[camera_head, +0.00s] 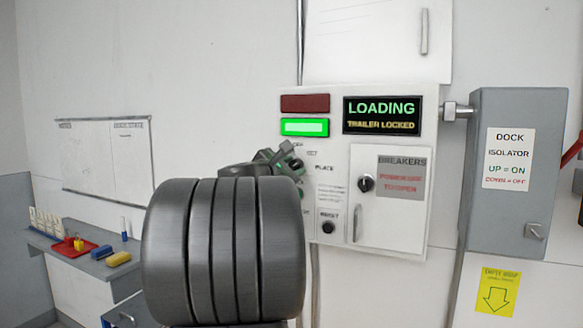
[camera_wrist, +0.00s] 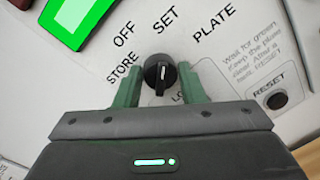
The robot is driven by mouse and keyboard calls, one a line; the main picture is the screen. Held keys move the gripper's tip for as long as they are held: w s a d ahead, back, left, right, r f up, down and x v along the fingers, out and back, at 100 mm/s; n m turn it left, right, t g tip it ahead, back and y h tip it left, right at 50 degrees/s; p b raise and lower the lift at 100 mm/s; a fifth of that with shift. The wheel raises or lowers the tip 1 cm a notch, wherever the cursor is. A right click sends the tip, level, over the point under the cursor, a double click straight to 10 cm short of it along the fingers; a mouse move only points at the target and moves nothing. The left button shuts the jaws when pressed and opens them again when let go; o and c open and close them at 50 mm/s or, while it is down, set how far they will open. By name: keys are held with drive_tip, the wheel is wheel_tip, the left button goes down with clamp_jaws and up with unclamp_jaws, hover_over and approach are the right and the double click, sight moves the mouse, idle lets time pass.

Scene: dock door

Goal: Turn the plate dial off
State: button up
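The plate dial (camera_wrist: 158,73) is a round black knob with a raised grip bar and a white mark, in the middle of the wrist view. The labels OFF, SET, PLATE and STORE are printed around it, and another label is partly covered. My gripper (camera_wrist: 160,70) is open, with one green finger on each side of the dial. A gap shows between each finger and the knob, so it is not clamped. In the head view my gripper (camera_head: 283,158) is at the left edge of the control panel (camera_head: 340,150), and my arm hides much of the dial area.
A lit green lamp (camera_head: 304,127) sits below a dark red one (camera_head: 305,103). The display (camera_head: 382,115) reads LOADING, TRAILER LOCKED. A black reset button (camera_head: 328,228) and the breaker door (camera_head: 390,200) with its knob are right of the dial. A grey isolator box (camera_head: 515,215) stands farther right.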

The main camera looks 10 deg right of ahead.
drive_tip(key=c, duration=0.5)
drive_tip(key=shift+o, duration=0.2)
drive_tip(key=n, duration=0.5)
drive_tip(key=shift+n+t+p, duration=0.35)
drive_tip(key=shift+n+t, duration=0.05)
drive_tip(key=shift+n, duration=2.1)
drive_tip(key=shift+f, duration=0.1)
drive_tip(key=o, duration=1)
drive_tip(key=shift+c, duration=0.2)
drive_tip(key=shift+a, duration=0.1)
